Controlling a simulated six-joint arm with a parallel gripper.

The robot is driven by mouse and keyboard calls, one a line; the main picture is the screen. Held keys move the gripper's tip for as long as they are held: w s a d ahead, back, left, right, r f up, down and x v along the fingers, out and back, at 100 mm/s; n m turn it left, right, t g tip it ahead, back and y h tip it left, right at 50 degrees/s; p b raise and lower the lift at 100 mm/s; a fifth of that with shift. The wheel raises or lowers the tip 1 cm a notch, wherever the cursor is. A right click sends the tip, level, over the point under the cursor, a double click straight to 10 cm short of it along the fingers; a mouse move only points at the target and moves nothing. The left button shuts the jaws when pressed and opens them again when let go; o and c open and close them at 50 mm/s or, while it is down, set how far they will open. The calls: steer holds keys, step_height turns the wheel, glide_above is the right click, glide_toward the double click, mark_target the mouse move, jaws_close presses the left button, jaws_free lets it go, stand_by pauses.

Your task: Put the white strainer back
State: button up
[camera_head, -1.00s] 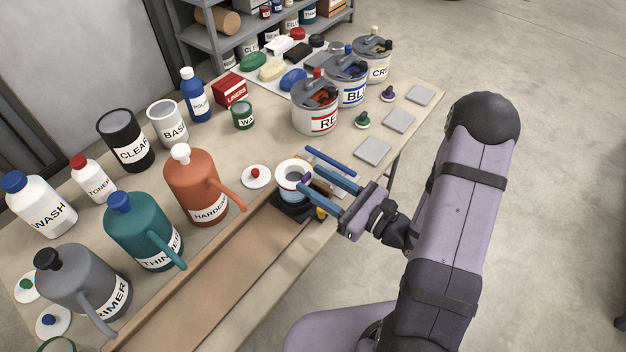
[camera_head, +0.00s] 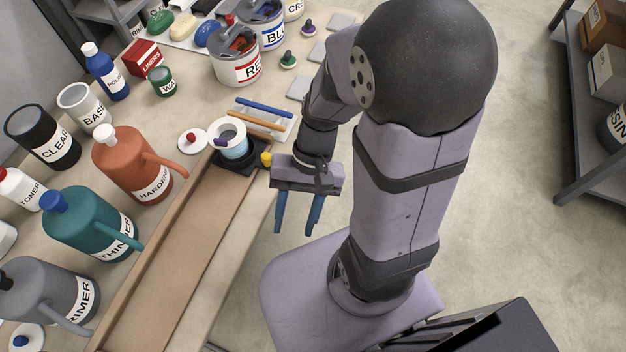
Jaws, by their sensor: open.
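A white ring-shaped piece (camera_head: 229,129), which looks like the strainer, sits on top of a light-blue cup (camera_head: 235,149). A small purple tab (camera_head: 221,142) shows at its left side. The cup stands on a black square base (camera_head: 247,164) at the far end of the long brown tray. My gripper (camera_head: 294,231) is open, with its two blue fingers apart and nothing between them. It hangs off the right edge of the bench, below and right of the cup and clear of it. Whether the ring is seated flat cannot be told.
Several labelled jugs, such as the orange HARDENER jug (camera_head: 130,160), stand left of the brown tray (camera_head: 180,245). A white lid with a red knob (camera_head: 192,141) lies beside the cup. A pale holder (camera_head: 265,118) with blue and orange sticks lies behind it. A grey RED bucket (camera_head: 237,65) stands farther back.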

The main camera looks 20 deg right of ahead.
steer(key=w+d+r+n+t+h, duration=0.1)
steer(key=w+d+n+t+h, duration=0.2)
steer(key=w+d+n+h, duration=0.1)
steer(key=shift+w+d+r+n+t, duration=0.35)
steer(key=shift+w+d, duration=0.4)
steer(key=shift+d, duration=0.4)
steer(key=shift+c, duration=1.4)
steer(key=shift+w+d, duration=0.15)
